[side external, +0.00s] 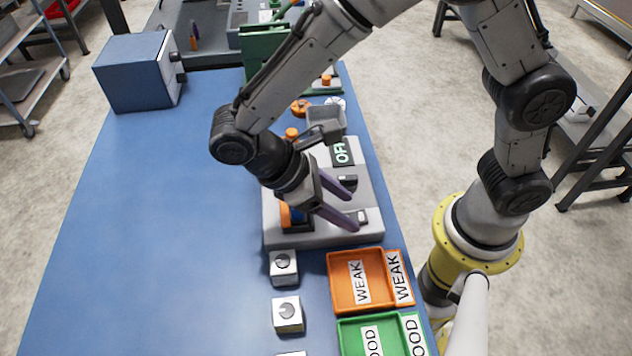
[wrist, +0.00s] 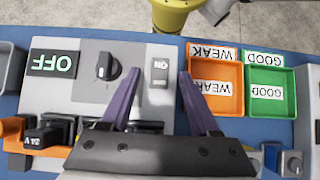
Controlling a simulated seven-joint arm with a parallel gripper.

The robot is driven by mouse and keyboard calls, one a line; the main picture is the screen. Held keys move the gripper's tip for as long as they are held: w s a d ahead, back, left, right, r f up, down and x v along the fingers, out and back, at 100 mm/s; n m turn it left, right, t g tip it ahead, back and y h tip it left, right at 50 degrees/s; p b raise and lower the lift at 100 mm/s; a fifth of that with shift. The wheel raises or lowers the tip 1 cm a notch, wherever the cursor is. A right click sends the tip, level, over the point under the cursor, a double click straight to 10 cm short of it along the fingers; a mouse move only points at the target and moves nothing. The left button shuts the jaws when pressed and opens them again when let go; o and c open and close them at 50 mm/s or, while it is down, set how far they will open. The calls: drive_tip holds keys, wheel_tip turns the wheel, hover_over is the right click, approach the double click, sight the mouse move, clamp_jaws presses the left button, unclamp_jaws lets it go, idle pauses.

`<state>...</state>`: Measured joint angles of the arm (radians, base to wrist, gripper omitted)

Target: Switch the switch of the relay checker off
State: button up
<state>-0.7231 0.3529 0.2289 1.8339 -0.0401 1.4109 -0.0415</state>
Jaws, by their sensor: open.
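The relay checker (side external: 320,240) is a light grey box on the blue table; it also shows in the wrist view (wrist: 80,95). Its display (wrist: 53,64) reads OFF. A black knob (wrist: 105,70) sits right of the display. Further right is a small switch plate (wrist: 160,72) with ON at its far end; its near-end marking and its position are too small to tell. My gripper (wrist: 158,78), with purple fingers, is open and empty above the checker, one finger on either side of the switch plate. In the side view my gripper (side external: 353,205) covers part of the checker's top.
An orange WEAK tray (side external: 334,292) and a green GOOD tray (side external: 345,325) lie beside the checker. Small grey cubes (side external: 287,314) stand left of them. A black 24 V block (wrist: 42,138) is at the checker's near left. A blue box (side external: 135,75) stands at the far left.

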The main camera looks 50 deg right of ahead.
drive_tip(key=v, duration=1.2)
drive_tip(key=shift+r, duration=0.15)
drive_tip(key=shift+w+d+r, duration=0.1)
drive_tip(key=shift+w+d, duration=0.1)
drive_tip(key=s+d+r+m+t+y, duration=0.1)
drive_tip(key=s+d+r+m+y, duration=0.1)
drive_tip(key=d+r, duration=0.4)
drive_tip(key=s+d+r+m+t+y, duration=0.1)
drive_tip(key=d+r+m+t+y, duration=0.15)
drive_tip(key=d, duration=0.55)
drive_tip(key=s+d+f+m+t+y, duration=0.1)
drive_tip(key=s+d+f+m+t, duration=0.3)
drive_tip(key=s+d+f+t, duration=0.1)
drive_tip(key=shift+s+d+f+t, duration=0.2)
drive_tip(key=shift+s+d+t, duration=0.7)
drive_tip(key=shift+d+t, duration=0.5)
